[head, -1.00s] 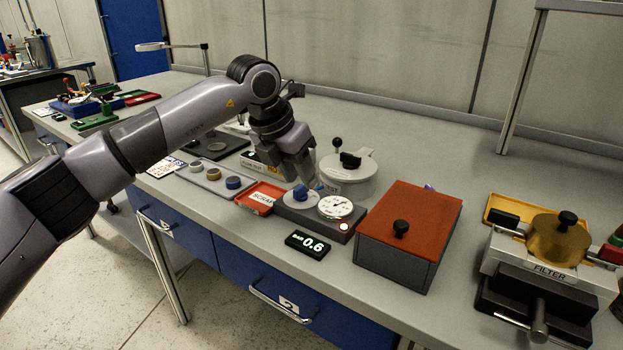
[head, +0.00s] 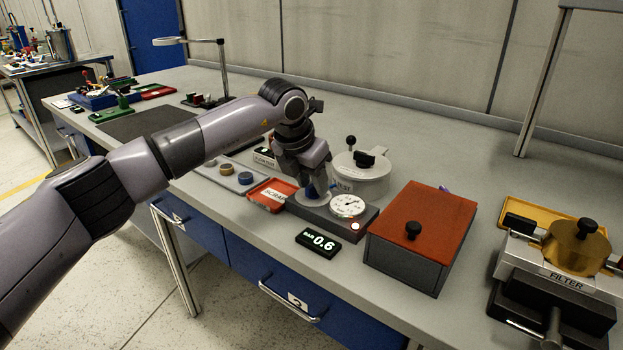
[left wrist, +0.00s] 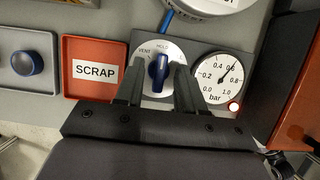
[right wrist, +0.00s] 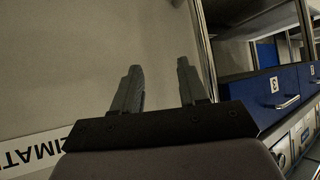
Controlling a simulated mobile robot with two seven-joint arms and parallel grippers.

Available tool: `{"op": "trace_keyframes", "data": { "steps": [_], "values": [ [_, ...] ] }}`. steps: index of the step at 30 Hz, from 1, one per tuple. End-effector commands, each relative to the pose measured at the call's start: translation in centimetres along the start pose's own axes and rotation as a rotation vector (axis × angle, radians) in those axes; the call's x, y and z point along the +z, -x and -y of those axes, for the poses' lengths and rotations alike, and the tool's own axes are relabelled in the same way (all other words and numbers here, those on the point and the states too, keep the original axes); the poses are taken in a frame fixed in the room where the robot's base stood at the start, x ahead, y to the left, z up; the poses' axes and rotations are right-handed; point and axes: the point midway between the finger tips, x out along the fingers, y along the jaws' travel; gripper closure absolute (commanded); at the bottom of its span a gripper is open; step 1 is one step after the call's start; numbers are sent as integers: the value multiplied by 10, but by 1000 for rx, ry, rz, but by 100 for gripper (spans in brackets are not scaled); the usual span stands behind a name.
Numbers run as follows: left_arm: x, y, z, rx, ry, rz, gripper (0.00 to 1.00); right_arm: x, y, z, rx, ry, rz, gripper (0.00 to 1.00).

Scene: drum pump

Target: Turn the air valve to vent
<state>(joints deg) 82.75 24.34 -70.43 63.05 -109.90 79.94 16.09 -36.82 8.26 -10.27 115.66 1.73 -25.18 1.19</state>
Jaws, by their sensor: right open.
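The air valve is a blue knob (left wrist: 160,72) on a white dial marked VENT and HOLD. Its white mark points up toward HOLD. It sits on a dark block beside a round pressure gauge (left wrist: 222,78), whose needle is near 0.6 bar. My left gripper (left wrist: 159,88) is open, with one finger on each side of the knob; whether they touch it I cannot tell. In the head view my left gripper (head: 315,190) points down over the knob and hides most of it. My right gripper (right wrist: 164,82) is open and empty, away from the bench.
A display (head: 319,242) reads BAR 0.6. A red-lidded box (head: 420,225) stands right of the valve block. The red SCRAP tray (head: 268,196) lies to its left, and a lidded white pot (head: 360,180) stands behind. The filter unit (head: 560,270) is at far right.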

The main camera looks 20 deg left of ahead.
Motion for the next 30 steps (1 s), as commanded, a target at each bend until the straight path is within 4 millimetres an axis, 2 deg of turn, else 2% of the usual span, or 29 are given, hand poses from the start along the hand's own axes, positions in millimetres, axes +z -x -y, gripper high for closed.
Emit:
{"op": "trace_keyframes", "data": {
  "steps": [1,4,5,17,30],
  "values": [
    [0,0,0,0,0,0,62,-1,0,0,0,0,-2,57],
    [0,0,0,0,0,0,94,-2,0,0,1,1,-5,57],
    [0,0,0,0,0,0,100,-3,0,0,1,1,-6,57],
    [0,0,1,15,39,0,100,-5,0,-2,1,7,-12,57],
    [1,0,2,137,327,2,100,2,-5,-2,-2,8,-5,57]
  ]
}}
